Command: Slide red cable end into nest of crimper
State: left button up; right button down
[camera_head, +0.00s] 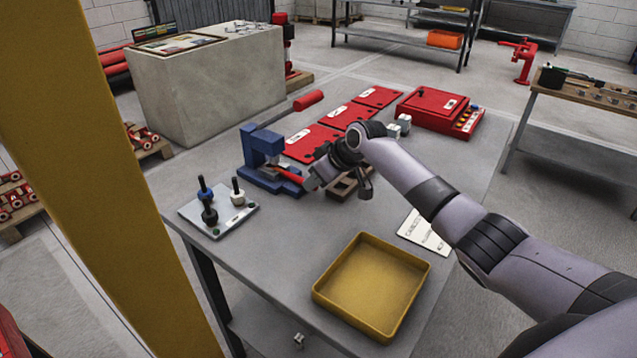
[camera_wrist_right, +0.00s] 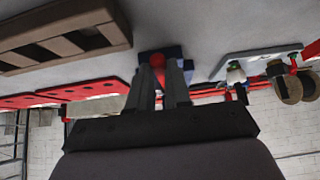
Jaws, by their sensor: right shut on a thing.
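The blue crimper (camera_head: 262,150) stands on the grey table, with its red-gripped lever (camera_head: 308,100) raised towards the right. My right gripper (camera_head: 308,182) is at the front right of the crimper's base, shut on the red cable end (camera_head: 290,175). The red cable end points left towards the crimper. In the right wrist view the red cable end (camera_wrist_right: 158,62) shows between the fingers (camera_wrist_right: 160,85), with the blue crimper (camera_wrist_right: 175,52) right behind it. I cannot tell whether it sits inside the nest. My left gripper is not in view.
A brown slotted block (camera_head: 343,187) lies beside the gripper. A plate with several knobbed posts (camera_head: 235,222) is left of the crimper. Red panels (camera_head: 312,143) and a red control box (camera_head: 440,108) lie behind. A yellow tray (camera_head: 372,285) and a white card (camera_head: 425,235) are in front.

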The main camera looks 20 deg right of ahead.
jog(key=shift+w+a, duration=0.1)
jog(key=shift+w, duration=0.05)
jog(key=c, duration=1)
grip_release()
jog(key=shift+r, duration=0.1)
jog(key=shift+v, duration=3.5)
